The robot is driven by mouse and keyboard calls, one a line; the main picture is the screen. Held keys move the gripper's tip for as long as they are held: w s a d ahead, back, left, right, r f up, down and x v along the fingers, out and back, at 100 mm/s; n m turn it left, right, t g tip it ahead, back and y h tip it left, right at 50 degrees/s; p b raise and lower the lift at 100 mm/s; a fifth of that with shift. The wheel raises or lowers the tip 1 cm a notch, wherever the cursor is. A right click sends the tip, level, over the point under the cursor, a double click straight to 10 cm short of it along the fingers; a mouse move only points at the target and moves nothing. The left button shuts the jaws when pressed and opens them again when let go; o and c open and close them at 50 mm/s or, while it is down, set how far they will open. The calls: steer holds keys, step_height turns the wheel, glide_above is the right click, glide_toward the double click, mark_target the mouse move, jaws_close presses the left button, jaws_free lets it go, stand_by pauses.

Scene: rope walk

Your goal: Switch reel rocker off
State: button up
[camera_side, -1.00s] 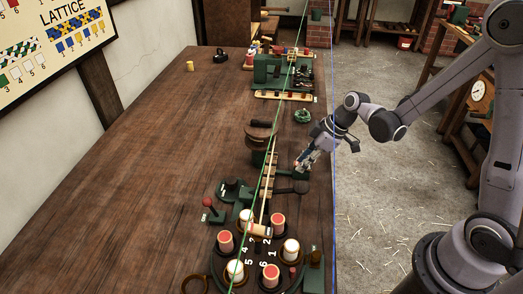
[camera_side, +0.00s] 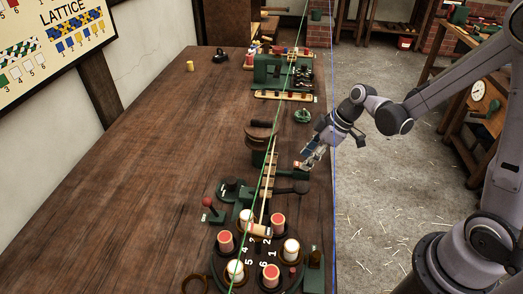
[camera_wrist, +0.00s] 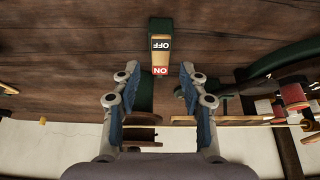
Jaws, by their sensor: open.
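The reel rocker (camera_wrist: 161,50) is a green switch box with a black OFF half and a red ON half, both lettered upside down in the wrist view. The ON half is nearer my fingers, the OFF half farther. I cannot tell which half is pressed in. My gripper (camera_wrist: 158,72) is open and empty, its blue-padded fingers on either side of the line to the rocker, apart from it as far as I can see. In the side view my gripper (camera_side: 306,160) hangs over the right edge of the bench, beside the green machine parts.
The wooden bench (camera_side: 150,160) is clear on its left side. A round carousel (camera_side: 255,255) with red and white bobbins stands at the front. A small red-knobbed lever (camera_side: 208,204) stands left of it. Green machinery (camera_side: 268,68) stands farther back. Taut cords run along the bench.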

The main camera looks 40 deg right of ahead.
steer(key=v, duration=0.9)
steer(key=shift+r, duration=0.4)
steer(key=shift+s+d, duration=0.1)
steer(key=s+a+r+m+t+h, duration=0.3)
steer(key=s+m, duration=0.6)
steer(key=shift+r+h, duration=0.35)
steer(key=shift+h, duration=0.05)
steer(key=shift+s, duration=0.1)
stand_by(0.4)
